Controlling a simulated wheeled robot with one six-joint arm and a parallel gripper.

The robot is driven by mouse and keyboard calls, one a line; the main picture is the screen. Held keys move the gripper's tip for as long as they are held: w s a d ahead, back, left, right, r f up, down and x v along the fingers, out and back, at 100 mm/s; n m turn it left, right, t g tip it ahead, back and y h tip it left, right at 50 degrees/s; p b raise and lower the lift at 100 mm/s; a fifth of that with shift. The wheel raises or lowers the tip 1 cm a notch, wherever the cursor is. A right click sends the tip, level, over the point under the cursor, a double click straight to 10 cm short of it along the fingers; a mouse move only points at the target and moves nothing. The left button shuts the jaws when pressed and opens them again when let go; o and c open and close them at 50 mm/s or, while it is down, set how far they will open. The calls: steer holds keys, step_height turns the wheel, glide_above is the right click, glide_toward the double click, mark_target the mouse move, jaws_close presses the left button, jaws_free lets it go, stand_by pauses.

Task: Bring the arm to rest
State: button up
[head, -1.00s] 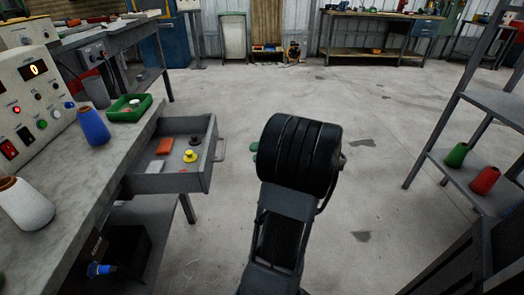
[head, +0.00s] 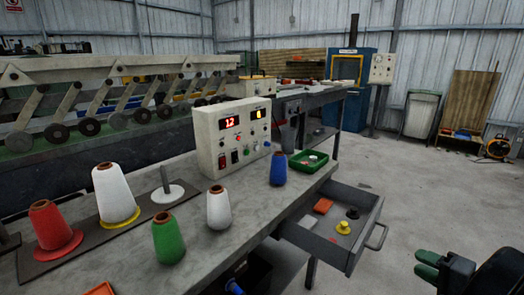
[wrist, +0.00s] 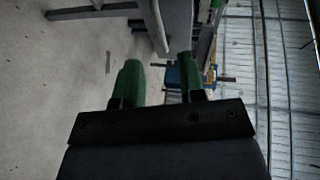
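My gripper (head: 428,266) shows at the lower right edge of the head view, with its green fingers pointing left. It is in front of and to the right of the open drawer, apart from it, over the floor. In the wrist view my gripper (wrist: 158,78) has its two green fingers spread apart. Nothing is between them. The rest of my arm is mostly outside the head view.
The grey bench (head: 110,268) carries yarn cones, a control box (head: 236,138) and a green tray (head: 308,162). Its drawer (head: 345,262) stands pulled out with small parts inside. The floor (head: 400,190) beyond the drawer is clear.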

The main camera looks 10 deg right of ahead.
steer(key=w+a+r+n+g+y+p, duration=0.1)
steer(key=w+a+r+n+g+p, duration=0.2)
steer(key=a+r+p, duration=0.45)
steer(key=a+r+n+g+y+p, duration=0.15)
steer(key=a+r+g+p, duration=0.35)
steer(key=a, duration=0.5)
steer(key=s+a+r+n+g+h+p, duration=0.1)
steer(key=s+a+r+n+h+p, duration=0.1)
steer(key=a+r+n+h+p, duration=0.2)
steer(key=s+a+r+n+g+h+p, duration=0.1)
steer(key=a+r+n+h+p, duration=0.3)
steer(key=a+r+p, duration=0.4)
step_height(320, 180, up, 4)
steer(key=s+p, duration=0.1)
steer(key=p, duration=0.3)
steer(key=shift+s+g+p, duration=0.3)
steer(key=shift+s+p, duration=0.05)
steer(key=shift+p, duration=0.05)
steer(key=shift+n, duration=0.25)
